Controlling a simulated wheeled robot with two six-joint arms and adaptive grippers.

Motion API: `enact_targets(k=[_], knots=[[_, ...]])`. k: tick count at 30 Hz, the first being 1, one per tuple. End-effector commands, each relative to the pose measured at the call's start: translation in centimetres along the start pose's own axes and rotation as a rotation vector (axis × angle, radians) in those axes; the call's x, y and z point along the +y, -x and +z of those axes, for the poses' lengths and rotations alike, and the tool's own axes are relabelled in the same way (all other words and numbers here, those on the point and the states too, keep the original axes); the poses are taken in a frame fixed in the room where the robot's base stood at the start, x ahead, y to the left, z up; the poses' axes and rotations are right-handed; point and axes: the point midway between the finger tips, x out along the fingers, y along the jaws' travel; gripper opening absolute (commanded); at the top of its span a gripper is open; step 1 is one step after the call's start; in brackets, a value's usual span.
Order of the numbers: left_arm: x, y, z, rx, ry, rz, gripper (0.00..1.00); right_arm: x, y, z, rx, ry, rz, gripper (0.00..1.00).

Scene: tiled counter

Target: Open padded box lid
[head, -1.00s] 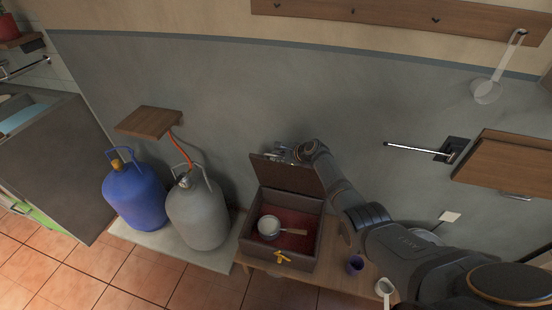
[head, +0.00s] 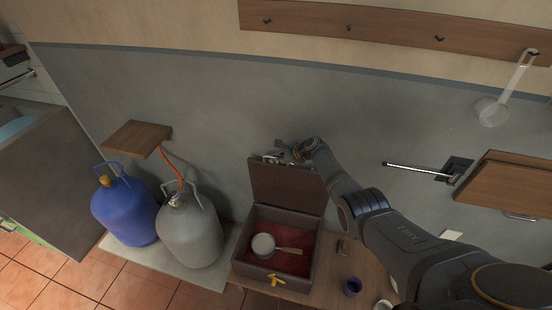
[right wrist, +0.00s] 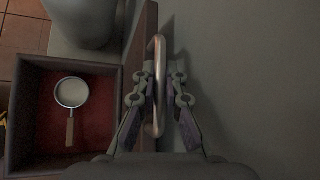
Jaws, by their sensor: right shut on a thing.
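The padded box (head: 239,268) stands on a wooden table with its brown lid (head: 286,188) raised, roughly upright at the back. Its red padded inside shows, with a round pan-like piece with a wooden handle (head: 263,245) lying in it. My right gripper (head: 281,151) is at the lid's top edge. In the right wrist view the right gripper (right wrist: 160,105) is shut around the metal lid handle (right wrist: 157,60), and the lid's edge (right wrist: 139,65) is just left of it. My left gripper is not in view.
A purple cup (head: 352,287) and a small dark item (head: 342,246) are on the table (head: 325,285) right of the box. Blue (head: 124,212) and grey (head: 190,235) gas bottles stand to the left. The grey wall (head: 230,120) is close behind the lid.

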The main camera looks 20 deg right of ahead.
Motion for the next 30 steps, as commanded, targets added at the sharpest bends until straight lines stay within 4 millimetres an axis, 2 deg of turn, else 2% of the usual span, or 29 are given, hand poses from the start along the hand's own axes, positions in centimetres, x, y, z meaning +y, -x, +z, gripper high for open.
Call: enact_targets(k=[1, 2, 3, 4, 13, 17, 23, 30], knots=[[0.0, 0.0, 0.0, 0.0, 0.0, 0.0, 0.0, 0.1, 0.0, -0.1, 0.002, 0.0, 0.001, 0.0], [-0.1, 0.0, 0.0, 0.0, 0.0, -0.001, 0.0, 0.1, 0.0, -0.1, 0.002, 0.0, 0.001, 0.14], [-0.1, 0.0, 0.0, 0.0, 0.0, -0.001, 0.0, 0.1, 0.0, -0.1, 0.002, 0.0, 0.001, 0.19], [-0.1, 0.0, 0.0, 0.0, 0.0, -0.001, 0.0, 0.0, 0.0, -0.1, 0.002, 0.0, 0.001, 0.21], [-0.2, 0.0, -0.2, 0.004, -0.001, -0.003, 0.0, 0.0, 0.1, -0.1, 0.0, 0.001, -0.001, 0.21], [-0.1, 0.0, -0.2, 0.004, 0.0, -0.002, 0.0, -0.1, 0.7, -0.1, -0.001, 0.0, -0.001, 0.21], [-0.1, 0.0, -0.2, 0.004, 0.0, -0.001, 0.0, 0.1, 3.2, -0.1, 0.002, 0.004, -0.001, 0.21], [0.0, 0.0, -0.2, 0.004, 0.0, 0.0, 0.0, -0.1, 8.2, -0.3, 0.005, 0.003, -0.002, 0.21]])
